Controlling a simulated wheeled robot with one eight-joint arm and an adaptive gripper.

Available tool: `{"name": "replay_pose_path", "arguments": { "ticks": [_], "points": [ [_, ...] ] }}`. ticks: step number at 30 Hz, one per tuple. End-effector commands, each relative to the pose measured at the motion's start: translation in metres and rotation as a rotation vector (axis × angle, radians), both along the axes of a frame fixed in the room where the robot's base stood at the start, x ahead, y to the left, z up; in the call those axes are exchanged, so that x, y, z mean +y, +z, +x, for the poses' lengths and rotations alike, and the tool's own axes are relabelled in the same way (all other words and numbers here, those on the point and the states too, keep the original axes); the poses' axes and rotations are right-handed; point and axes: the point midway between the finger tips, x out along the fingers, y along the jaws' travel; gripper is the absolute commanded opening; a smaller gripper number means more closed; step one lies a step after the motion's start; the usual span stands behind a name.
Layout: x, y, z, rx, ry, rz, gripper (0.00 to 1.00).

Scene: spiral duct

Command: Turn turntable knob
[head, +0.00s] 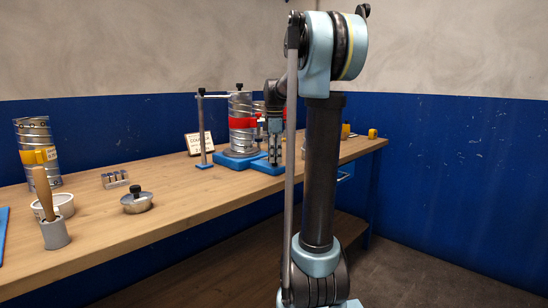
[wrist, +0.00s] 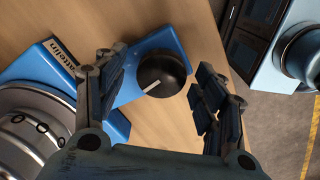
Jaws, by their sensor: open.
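The turntable knob (wrist: 161,73) is round and black with a white pointer line. It sits on a blue base (wrist: 163,38) in the wrist view. My gripper (wrist: 158,85) is open above it, one finger to each side of the knob. Gaps show on both sides, and I see no contact. In the head view my gripper (head: 275,158) points down over the blue base (head: 268,169), and the knob is hidden there. The turntable carries an upright metal spiral duct (head: 239,108) with a red band; its edge also shows in the wrist view (wrist: 35,120).
A post with a side arm (head: 202,130) and a small sign (head: 197,143) stand left of the turntable. The bench front centre (head: 200,205) is clear.

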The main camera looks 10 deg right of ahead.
Motion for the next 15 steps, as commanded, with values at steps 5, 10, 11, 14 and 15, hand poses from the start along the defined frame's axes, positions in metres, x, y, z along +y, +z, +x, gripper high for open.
{"name": "replay_pose_path", "arguments": {
  "ticks": [5, 10, 11, 14, 15],
  "points": [
    [0.000, 0.012, 0.000, 0.000, 0.000, 0.000, 0.64],
    [0.000, 0.040, 0.001, 0.001, 0.000, 0.000, 0.64],
    [0.000, 0.046, 0.001, 0.001, 0.000, 0.000, 0.64],
    [0.000, 0.064, 0.001, 0.001, 0.000, 0.000, 0.64],
    [0.000, 0.072, 0.001, 0.001, 0.000, 0.000, 0.64]
  ]
}}
